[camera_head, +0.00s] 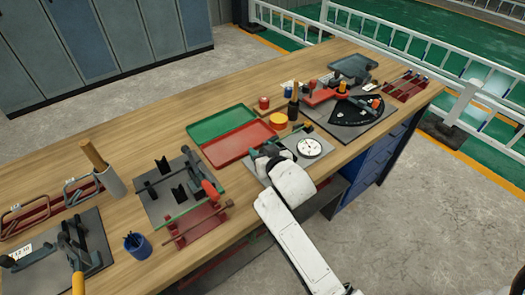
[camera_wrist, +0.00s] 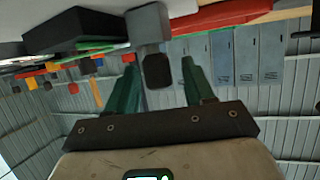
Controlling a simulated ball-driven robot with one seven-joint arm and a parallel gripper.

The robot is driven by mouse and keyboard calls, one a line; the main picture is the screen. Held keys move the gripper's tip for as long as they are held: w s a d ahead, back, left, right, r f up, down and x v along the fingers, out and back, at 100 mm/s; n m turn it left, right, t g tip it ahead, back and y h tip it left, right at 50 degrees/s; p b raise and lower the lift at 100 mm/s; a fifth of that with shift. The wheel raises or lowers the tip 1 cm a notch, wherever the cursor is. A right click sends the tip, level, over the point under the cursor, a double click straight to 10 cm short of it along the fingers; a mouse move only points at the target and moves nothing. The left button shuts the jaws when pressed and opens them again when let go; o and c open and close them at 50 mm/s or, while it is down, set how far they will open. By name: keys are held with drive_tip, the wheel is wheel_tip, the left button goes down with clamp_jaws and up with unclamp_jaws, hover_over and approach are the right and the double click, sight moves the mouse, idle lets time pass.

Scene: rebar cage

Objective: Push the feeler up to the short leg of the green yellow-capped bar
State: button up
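My gripper (camera_head: 268,152) is above the grey plate with the white dial (camera_head: 309,147), on its left part. In the wrist view its two green fingers (camera_wrist: 159,62) stand apart. A grey block with a dark end (camera_wrist: 152,25) shows between them, with gaps on both sides. I cannot tell whether this block is the feeler. A small dark piece with a yellow part (camera_head: 308,126) stands at the plate's far edge. A thin green bar (camera_head: 178,215) lies by the red rack, but I see no yellow cap on it. The short leg cannot be made out.
A green tray (camera_head: 222,122) and a red tray (camera_head: 238,143) lie left of my gripper. A fixture with black V-blocks (camera_head: 162,166) and a blue cup (camera_head: 137,245) are further left. A dark fan-shaped plate (camera_head: 357,108) is at right.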

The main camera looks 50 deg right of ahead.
drive_tip(key=b+v, duration=0.1)
drive_tip(key=v, duration=1)
drive_tip(key=shift+w, duration=0.1)
idle(0.5)
drive_tip(key=a+f+g+y, duration=0.1)
drive_tip(key=s+a+f+n+g+y, duration=0.1)
drive_tip(key=a+f, duration=0.1)
drive_tip(key=s+a+f+n+g+y, duration=0.1)
drive_tip(key=a, duration=0.1)
drive_tip(key=shift+f, duration=0.3)
drive_tip(key=s+a+f+n+g+y, duration=0.3)
drive_tip(key=s+a+f+n+g, duration=0.15)
drive_tip(key=a, duration=0.25)
drive_tip(key=s+d+f+m+g, duration=0.1)
drive_tip(key=s+f+g, duration=0.2)
drive_tip(key=s, duration=0.8)
wheel_tip(320, 180, down, 2)
drive_tip(key=shift+s+d+f, duration=0.15)
drive_tip(key=shift+s+d, duration=0.05)
